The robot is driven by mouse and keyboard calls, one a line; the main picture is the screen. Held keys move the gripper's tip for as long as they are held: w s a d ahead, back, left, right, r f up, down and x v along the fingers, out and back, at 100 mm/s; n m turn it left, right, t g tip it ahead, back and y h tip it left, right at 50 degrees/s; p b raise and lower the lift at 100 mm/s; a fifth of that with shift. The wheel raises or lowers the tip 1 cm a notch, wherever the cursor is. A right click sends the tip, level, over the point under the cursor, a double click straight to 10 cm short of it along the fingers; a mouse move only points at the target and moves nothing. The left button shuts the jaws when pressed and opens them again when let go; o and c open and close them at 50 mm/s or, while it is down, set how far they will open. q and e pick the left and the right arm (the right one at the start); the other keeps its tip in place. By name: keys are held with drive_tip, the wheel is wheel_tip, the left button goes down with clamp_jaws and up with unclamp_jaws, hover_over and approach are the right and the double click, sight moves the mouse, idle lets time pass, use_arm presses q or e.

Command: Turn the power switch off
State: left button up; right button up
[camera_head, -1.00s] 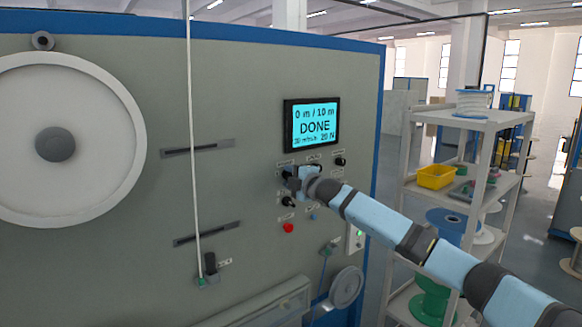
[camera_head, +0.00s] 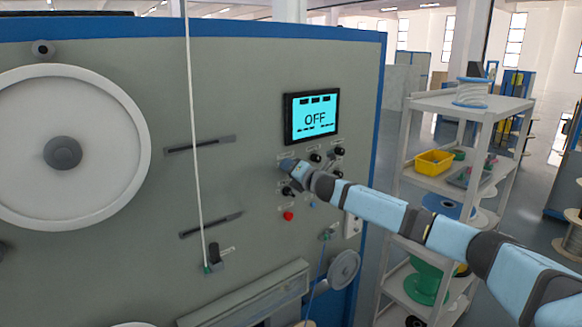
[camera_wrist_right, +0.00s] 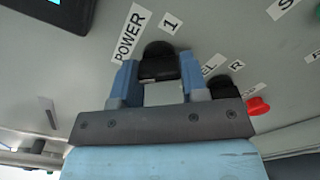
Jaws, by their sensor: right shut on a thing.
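The black power switch knob (camera_wrist_right: 158,63) sits beside a POWER label and a "1" mark in the right wrist view. My right gripper (camera_wrist_right: 158,72) has one blue finger on each side of the knob and is shut on it. In the head view my right gripper (camera_head: 287,165) is at the panel, below the screen, and the arm hides the knob. My left gripper is not in view.
Several other black knobs (camera_head: 316,157) and a red button (camera_head: 288,216) lie close to my right gripper. A grey shelf (camera_head: 455,103) with a yellow bin (camera_head: 433,163) stands to the right. A large white wheel (camera_head: 110,150) is at left.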

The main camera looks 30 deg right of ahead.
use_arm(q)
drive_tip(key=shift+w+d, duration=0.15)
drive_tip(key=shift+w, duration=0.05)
use_arm(e)
drive_tip(key=shift+n, duration=0.4)
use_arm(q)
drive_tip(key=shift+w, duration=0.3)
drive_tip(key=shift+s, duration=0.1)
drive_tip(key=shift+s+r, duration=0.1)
use_arm(e)
drive_tip(key=o, duration=0.9)
drive_tip(key=shift+s, duration=0.1)
use_arm(q)
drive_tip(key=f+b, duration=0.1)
drive_tip(key=b, duration=0.1)
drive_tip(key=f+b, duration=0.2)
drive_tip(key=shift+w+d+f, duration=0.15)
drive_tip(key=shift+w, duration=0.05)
use_arm(e)
drive_tip(key=s, duration=0.9)
drive_tip(key=s+d, duration=0.1)
drive_tip(key=s, duration=0.3)
drive_tip(key=shift+s, duration=0.3)
